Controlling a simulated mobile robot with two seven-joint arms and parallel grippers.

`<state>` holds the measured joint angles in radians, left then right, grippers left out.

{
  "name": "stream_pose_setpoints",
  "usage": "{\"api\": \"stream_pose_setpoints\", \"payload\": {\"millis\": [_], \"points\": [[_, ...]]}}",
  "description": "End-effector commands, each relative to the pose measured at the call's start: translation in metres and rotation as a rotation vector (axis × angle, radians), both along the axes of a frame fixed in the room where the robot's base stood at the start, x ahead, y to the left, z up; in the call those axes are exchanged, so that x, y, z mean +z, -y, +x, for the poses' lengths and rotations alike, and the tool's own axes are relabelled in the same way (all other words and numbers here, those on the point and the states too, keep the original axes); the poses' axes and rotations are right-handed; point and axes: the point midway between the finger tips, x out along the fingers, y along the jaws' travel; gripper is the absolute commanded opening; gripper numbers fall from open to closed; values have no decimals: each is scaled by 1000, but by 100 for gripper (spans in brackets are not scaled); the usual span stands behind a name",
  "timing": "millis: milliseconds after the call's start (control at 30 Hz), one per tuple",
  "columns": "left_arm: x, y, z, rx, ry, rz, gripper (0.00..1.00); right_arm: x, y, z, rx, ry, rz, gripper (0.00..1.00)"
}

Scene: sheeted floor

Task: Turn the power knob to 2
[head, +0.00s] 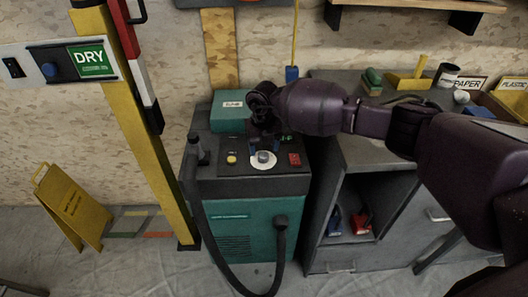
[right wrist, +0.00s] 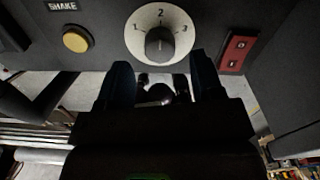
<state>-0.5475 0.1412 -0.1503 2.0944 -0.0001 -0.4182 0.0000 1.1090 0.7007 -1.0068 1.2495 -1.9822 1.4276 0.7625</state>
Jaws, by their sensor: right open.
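The power knob is a dark round knob (right wrist: 160,43) on a white dial (right wrist: 137,36) marked 1, 2 and 3, with 2 at the top. I cannot tell for certain which number it points at. In the head view the dial (head: 263,159) sits on the sloped top of a green and black machine (head: 245,218). My right gripper (head: 264,146) hangs just over the dial; in the right wrist view its two open fingers (right wrist: 162,78) stand apart, below the knob in the picture, with nothing between them. My left gripper is not in view.
A yellow button (right wrist: 76,39) and a red switch (right wrist: 237,50) flank the dial. A black hose (head: 281,235) loops at the machine's front. A grey cabinet (head: 340,262) stands right of it, a yellow post (head: 145,130) left. A yellow floor sign (head: 73,207) stands farther left.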

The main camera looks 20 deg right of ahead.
Motion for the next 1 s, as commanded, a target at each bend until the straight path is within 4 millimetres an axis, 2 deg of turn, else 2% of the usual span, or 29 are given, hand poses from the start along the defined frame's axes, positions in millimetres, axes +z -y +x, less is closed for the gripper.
{"api": "stream_pose_setpoints", "payload": {"millis": [33,100,300,400,600,1000], "points": [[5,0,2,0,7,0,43,16,0,1,0,8,1,61],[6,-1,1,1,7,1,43,29,0,1,0,7,1,61],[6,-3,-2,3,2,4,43,60,0,1,0,5,0,61],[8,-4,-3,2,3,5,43,69,0,0,0,3,0,61],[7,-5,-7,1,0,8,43,76,0,0,0,1,0,61],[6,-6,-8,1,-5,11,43,76,0,0,0,0,0,61]]}}
